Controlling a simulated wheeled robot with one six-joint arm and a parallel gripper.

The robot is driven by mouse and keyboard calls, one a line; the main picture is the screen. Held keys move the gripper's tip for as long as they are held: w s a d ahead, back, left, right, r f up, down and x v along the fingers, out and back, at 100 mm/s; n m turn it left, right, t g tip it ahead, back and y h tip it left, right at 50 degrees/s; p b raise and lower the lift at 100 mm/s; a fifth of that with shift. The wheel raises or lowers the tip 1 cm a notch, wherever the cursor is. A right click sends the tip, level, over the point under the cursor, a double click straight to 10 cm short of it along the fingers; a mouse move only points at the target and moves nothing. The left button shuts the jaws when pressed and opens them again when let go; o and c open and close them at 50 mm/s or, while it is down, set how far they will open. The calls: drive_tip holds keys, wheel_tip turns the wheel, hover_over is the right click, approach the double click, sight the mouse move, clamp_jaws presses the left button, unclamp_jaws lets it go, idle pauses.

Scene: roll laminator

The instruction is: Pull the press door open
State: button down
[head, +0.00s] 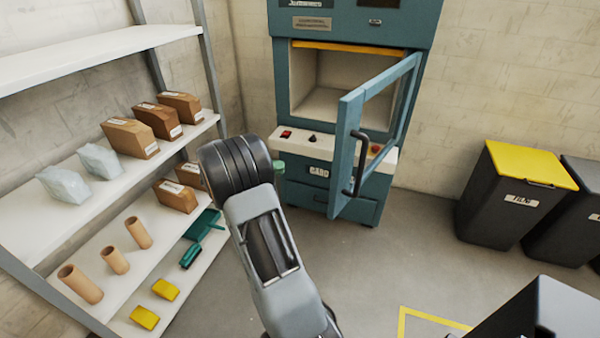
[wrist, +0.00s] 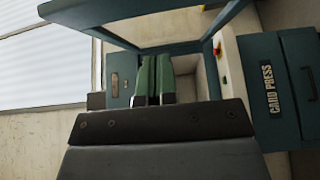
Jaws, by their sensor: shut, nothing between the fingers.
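The teal press (head: 350,22) stands against the back wall, with its pale chamber (head: 318,108) exposed. Its door (head: 347,140), a teal frame with a window, stands swung well out on the right side. The dark bar handle (head: 358,165) is on the door's outer edge, with nothing holding it. My gripper shows in the wrist view (wrist: 155,75) with its green fingers together and empty, facing the press. The door frame (wrist: 228,14) also crosses the top of the wrist view.
A white shelf unit (head: 100,55) with boxes, tubes and bags stands close on the left. Dark bins, one with a yellow lid (head: 530,165), stand on the right. Grey floor (head: 400,245) is clear between the press and the bins.

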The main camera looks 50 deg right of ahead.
drive_tip(key=s+a+p+x, duration=0.1)
drive_tip(key=s+a+x, duration=0.1)
drive_tip(key=x, duration=1)
